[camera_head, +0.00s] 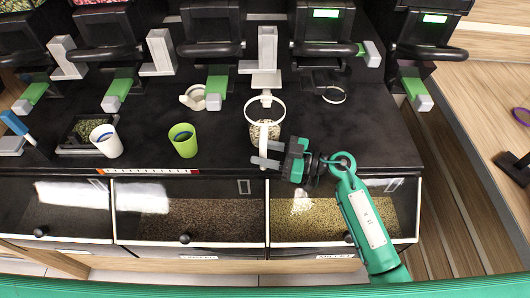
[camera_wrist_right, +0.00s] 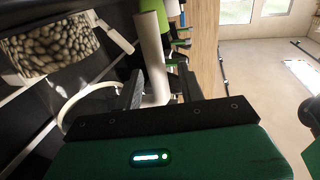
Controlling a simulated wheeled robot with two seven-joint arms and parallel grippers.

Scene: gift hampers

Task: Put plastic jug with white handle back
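The plastic jug with white handle (camera_head: 257,133) stands on the dark counter under a dispenser. It has a white ring around its top and pale, speckled contents. In the right wrist view its body (camera_wrist_right: 55,45) is at the upper left. My right gripper (camera_head: 262,153) is at the jug's near side. Its fingers point left, apart, one on each side of the upright white handle. In the wrist view the white handle (camera_wrist_right: 153,60) stands between the fingers (camera_wrist_right: 160,92), and they look open around it. My left gripper is not in view.
A green cup (camera_head: 182,141) and a white cup (camera_head: 107,141) stand to the left. A small white jug (camera_head: 194,97) is behind them. Black dispensers (camera_head: 211,30) line the back. Bins of grain (camera_head: 215,219) lie along the front. The counter right of the jug is clear.

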